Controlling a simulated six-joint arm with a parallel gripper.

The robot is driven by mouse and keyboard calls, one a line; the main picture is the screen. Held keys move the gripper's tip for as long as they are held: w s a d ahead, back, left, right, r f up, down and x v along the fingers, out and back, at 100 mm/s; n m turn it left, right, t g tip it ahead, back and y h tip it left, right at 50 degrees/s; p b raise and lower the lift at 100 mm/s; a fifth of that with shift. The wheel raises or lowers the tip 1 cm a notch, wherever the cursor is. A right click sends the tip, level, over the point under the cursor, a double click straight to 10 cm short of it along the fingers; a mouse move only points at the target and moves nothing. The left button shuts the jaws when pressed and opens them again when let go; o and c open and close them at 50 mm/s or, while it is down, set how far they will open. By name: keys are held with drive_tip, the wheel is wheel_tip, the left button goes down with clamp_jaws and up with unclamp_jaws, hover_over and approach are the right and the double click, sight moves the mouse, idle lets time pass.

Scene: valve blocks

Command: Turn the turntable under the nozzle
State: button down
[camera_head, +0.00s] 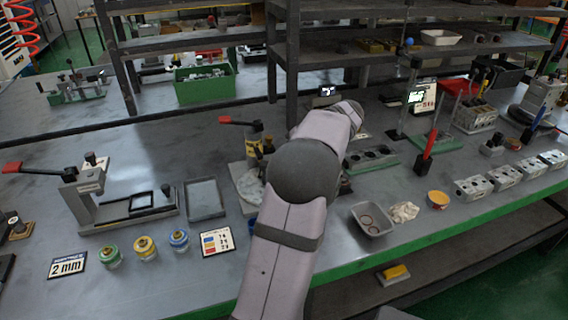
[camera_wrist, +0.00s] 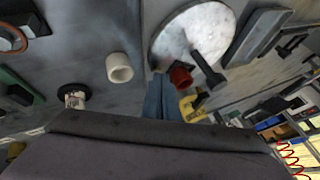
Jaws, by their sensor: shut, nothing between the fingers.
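The turntable (camera_wrist: 190,38) is a pale, marbled round disc at the top middle of the wrist view. A black bar (camera_wrist: 208,68) reaches over the disc's edge, beside a red round part (camera_wrist: 181,77) and a yellow body (camera_wrist: 191,107); I cannot tell which part is the nozzle. My gripper (camera_wrist: 162,82) shows as narrow blue-grey fingers, shut and empty, close beside the disc and the red part. In the head view my arm hides the gripper.
A white cup-like cylinder (camera_wrist: 119,67) and a black round base with a pale post (camera_wrist: 74,96) stand left of my fingers. A toggle clamp fixture (camera_head: 95,195), a flat tray (camera_head: 205,199) and a grey bin (camera_head: 372,219) are on the bench. Shelf posts rise behind.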

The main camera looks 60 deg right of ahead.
drive_tip(key=s, duration=0.3)
drive_tip(key=shift+d+r+p, duration=0.1)
drive_tip(key=shift+d+p, duration=0.25)
drive_tip(key=shift+d, duration=0.05)
drive_tip(key=a+v, duration=0.1)
drive_tip(key=v, duration=0.7)
drive_tip(key=w+a+r+y+p, duration=0.2)
drive_tip(key=w+a+r+p, duration=0.25)
drive_tip(key=r+p, duration=0.75)
drive_tip(key=shift+w+d+f+m+h+p, duration=0.4)
drive_tip(key=shift+w+d+f+h+p, duration=0.5)
drive_tip(key=shift+f, duration=2.2)
drive_tip(key=shift+w+d+f+m+h+p, duration=0.5)
drive_tip(key=shift+d+f, duration=0.75)
drive_tip(key=shift+f, duration=1.85)
drive_tip(key=shift+w+d+f+m+h+p, duration=0.45)
drive_tip(key=shift+d+f+p, duration=0.55)
drive_tip(key=shift+f, duration=2.05)
drive_tip(key=shift+w+d+n, duration=0.1)
drive_tip(key=shift+w+n, duration=0.05)
drive_tip(key=shift+n, duration=0.2)
drive_tip(key=shift+w+n+y+b, duration=0.1)
drive_tip(key=shift+n+y+b, duration=0.25)
drive_tip(key=shift+n+y, duration=0.1)
